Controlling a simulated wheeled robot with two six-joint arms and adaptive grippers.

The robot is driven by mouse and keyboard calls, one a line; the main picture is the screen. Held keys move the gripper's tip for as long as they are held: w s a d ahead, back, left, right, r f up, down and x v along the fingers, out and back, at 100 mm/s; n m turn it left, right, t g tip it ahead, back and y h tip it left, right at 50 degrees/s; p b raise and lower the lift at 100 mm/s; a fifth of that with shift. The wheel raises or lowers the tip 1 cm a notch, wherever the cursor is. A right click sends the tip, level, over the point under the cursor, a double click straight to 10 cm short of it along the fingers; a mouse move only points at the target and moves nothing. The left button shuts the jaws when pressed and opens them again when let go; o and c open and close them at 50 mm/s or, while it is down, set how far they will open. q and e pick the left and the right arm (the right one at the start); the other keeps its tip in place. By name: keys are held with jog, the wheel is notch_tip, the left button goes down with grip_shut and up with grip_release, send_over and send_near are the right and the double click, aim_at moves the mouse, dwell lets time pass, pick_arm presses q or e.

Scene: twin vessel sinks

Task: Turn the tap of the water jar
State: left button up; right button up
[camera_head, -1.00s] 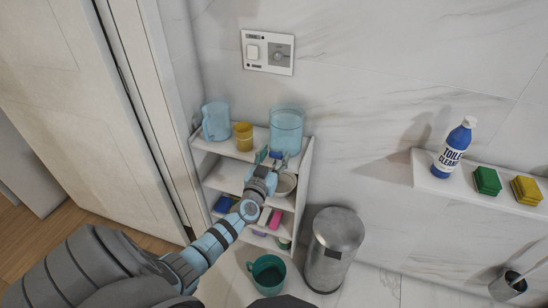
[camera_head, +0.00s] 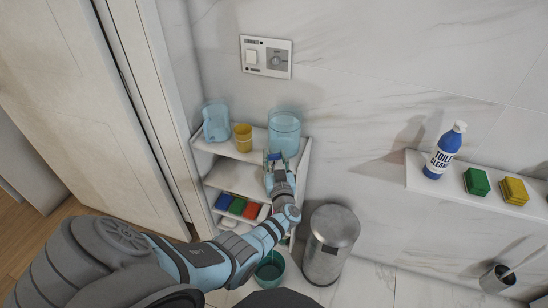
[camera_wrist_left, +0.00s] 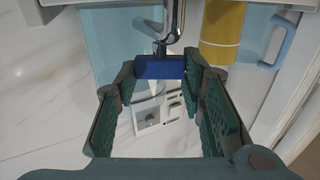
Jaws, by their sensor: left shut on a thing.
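The water jar (camera_head: 285,128) is a clear pale-blue cylinder on the top of a small white shelf unit against the wall. Its tap has a metal spout (camera_wrist_left: 172,22) and a flat blue handle (camera_wrist_left: 152,68), both clear in the left wrist view. My left gripper (camera_head: 274,158) is at the tap, just in front of the jar. In the left wrist view the green-padded fingers (camera_wrist_left: 160,72) are on either side of the blue handle and shut on it. In the head view the gripper and wrist hide most of the tap. My right gripper is not in view.
A yellow cup (camera_head: 243,137) and a blue mug (camera_head: 215,122) stand left of the jar. Coloured blocks (camera_head: 236,207) lie on a lower shelf. A metal bin (camera_head: 331,238) and teal bucket (camera_head: 270,269) are on the floor. A wall shelf (camera_head: 412,168) is at right.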

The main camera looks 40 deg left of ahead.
pick_arm(q)
jog(key=o, duration=1.2)
jog(key=shift+c, duration=0.2)
jog(key=v, duration=1.2)
